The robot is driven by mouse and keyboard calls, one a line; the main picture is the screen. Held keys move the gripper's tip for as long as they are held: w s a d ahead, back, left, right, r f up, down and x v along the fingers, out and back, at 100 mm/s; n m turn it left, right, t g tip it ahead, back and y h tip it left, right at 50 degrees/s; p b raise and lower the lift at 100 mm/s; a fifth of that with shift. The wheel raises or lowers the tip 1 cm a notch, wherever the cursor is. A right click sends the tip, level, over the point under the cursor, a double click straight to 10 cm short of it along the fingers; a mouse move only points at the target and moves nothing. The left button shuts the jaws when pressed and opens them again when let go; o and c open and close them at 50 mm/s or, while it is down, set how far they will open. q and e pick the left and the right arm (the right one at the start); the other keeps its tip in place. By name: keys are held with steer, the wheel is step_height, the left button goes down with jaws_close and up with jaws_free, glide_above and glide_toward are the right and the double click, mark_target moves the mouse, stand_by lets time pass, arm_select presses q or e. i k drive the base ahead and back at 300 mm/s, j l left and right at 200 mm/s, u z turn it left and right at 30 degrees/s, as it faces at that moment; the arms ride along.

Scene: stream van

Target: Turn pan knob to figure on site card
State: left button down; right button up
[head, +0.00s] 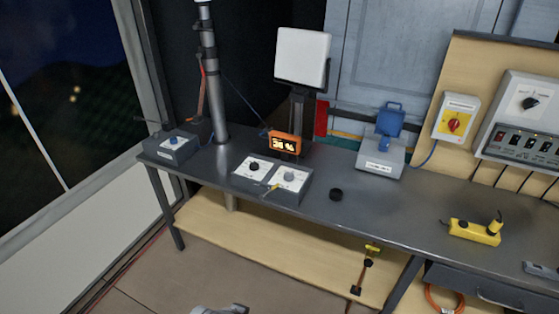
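A grey control box (262,194) stands on the bench with two white dials. The left dial has a black knob (254,166); the right has a grey knob (289,176). Their labels are too small to read, so I cannot tell which is the pan knob. A small yellow piece (271,190) sits at the box's front between the dials. An orange-framed display (284,144) behind it shows lit digits, perhaps 36. I cannot identify a site card. A pale grey part of mine shows at the bottom edge; neither gripper can be made out.
A grey box with a blue knob (173,143) stands left by the mast (212,100). A white flat panel (302,57) rises behind the display. The bench front is mostly clear.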

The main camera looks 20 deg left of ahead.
mark_target(254, 167)
steer(key=z, duration=1.4)
steer(key=j+u, duration=0.15)
steer(key=u, duration=0.95)
steer(key=i+j+u, duration=0.15)
steer(key=j+u, duration=0.2)
steer(key=i+j+u, duration=0.4)
steer(key=j+u, duration=0.25)
